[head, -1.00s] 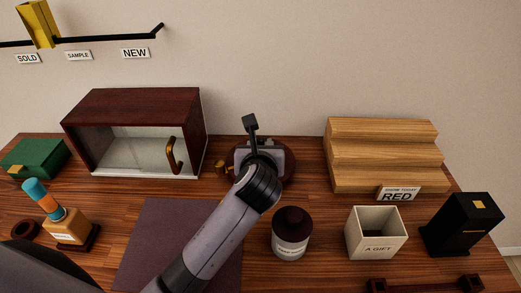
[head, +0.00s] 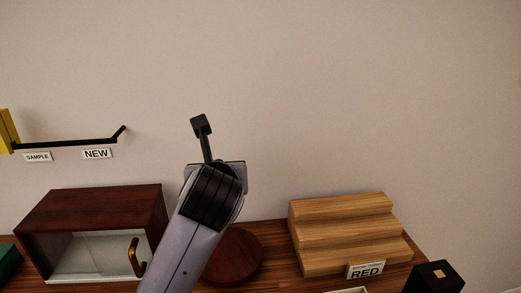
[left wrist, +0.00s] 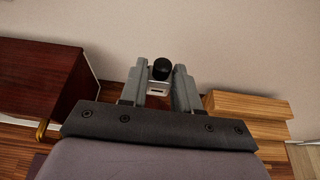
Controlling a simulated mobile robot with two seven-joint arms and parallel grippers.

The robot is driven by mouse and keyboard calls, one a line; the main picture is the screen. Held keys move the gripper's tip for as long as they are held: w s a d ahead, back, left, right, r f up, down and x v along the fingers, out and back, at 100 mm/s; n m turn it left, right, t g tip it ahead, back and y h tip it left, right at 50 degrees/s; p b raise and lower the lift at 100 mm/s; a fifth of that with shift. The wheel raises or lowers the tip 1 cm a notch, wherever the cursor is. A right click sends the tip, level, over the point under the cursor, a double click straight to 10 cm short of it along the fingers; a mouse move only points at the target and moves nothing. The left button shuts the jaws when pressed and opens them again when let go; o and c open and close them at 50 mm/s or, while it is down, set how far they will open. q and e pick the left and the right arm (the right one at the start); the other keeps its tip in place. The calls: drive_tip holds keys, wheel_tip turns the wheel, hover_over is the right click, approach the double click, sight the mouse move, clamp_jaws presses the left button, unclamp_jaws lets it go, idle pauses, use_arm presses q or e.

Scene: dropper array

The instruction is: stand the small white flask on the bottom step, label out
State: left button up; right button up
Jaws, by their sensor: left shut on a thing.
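In the left wrist view a small white flask (left wrist: 160,89) with a round black cap (left wrist: 161,68) sits between the fingers of my left gripper (left wrist: 160,78), which is shut on it. A dark mark shows on its white face; I cannot read it. In the head view my left gripper hides the flask; it is raised in front of the wall, above the round dark-red stand. The wooden steps (head: 345,232) stand to its right, and the bottom step (head: 350,259) looks bare. A card reading RED (head: 365,271) stands at its front. My right gripper is not in view.
A dark-red cabinet (head: 98,205) with a glass front and brass handle is at the left. A round dark-red stand (head: 240,258) lies below my arm. A black box (head: 434,280) is at the lower right. A wall rail (head: 70,142) bears cards SAMPLE and NEW.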

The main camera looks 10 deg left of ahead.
use_arm(q)
drive_tip(key=s+a+f+m+h, duration=0.1)
drive_tip(key=s+a+f+h, duration=0.1)
drive_tip(key=s+f, duration=0.4)
drive_tip(key=s+a+f+m+h, duration=0.1)
drive_tip(key=s+a+f+m, duration=0.1)
drive_tip(key=s+a+f, duration=0.2)
wheel_tip(320, 180, down, 4)
drive_tip(key=shift+s+f+t+h, duration=0.2)
drive_tip(key=shift+s+t+h, duration=0.15)
drive_tip(key=shift+s, duration=0.8)
drive_tip(key=shift+w+r, duration=0.1)
drive_tip(key=shift+r, duration=0.05)
